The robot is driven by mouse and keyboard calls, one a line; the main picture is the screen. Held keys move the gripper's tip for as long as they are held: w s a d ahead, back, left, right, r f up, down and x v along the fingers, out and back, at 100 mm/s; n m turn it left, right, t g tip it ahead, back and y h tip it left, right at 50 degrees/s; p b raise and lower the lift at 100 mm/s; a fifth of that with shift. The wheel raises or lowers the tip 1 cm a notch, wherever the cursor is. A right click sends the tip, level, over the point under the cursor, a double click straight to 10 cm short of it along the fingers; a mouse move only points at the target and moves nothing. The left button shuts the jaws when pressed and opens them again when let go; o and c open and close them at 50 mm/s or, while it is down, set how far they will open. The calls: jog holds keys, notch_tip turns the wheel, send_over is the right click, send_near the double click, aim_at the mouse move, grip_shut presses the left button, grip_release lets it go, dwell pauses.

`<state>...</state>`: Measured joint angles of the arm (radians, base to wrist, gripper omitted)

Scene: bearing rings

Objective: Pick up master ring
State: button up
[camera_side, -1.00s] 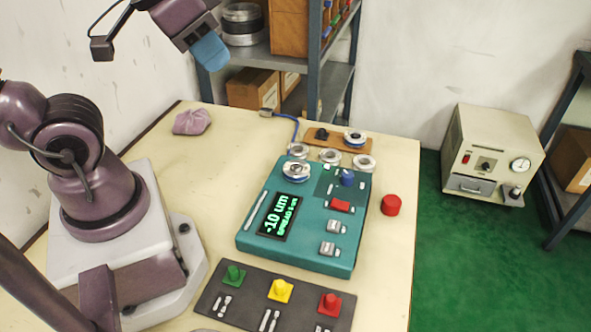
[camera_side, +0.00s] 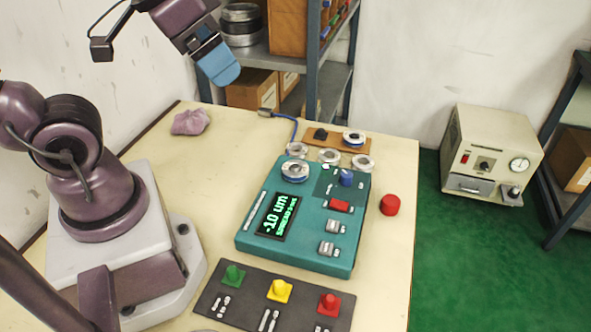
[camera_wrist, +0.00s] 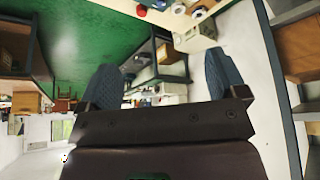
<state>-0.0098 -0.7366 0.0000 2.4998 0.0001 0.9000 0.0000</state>
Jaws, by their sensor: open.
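My gripper (camera_side: 220,66) is raised above the table's back left part, with blue-grey fingers. In the wrist view my gripper (camera_wrist: 160,75) is open, its two fingers wide apart with nothing between them. A ring with a blue band (camera_side: 354,138) sits on a small wooden board (camera_side: 322,142) at the back of the table. Another ring (camera_side: 295,171) sits on the teal gauge box (camera_side: 262,252). Several plain metal rings, one of them this ring (camera_side: 330,156), lie between the board and the box. I cannot tell for certain which is the master ring. My gripper is apart from all of them.
A dark panel (camera_side: 250,310) with green, yellow and red buttons lies in front of the box. A red knob (camera_side: 390,205) stands to its right. A purple cloth (camera_side: 191,122) lies at the back left. A metal shelf (camera_side: 337,85) stands behind the table.

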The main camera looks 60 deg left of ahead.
jog(key=w+a+f+m+g, duration=0.2)
jog(key=w+a+f+g, duration=0.25)
jog(key=w+f, duration=0.45)
jog(key=m, duration=0.8)
send_over(295, 166)
notch_tip(295, 166, down, 9)
jog(key=shift+g, duration=0.45)
notch_tip(295, 166, down, 12)
jog(key=shift+c, duration=0.3)
jog(key=c, duration=1.2)
jog(key=shift+r, duration=0.15)
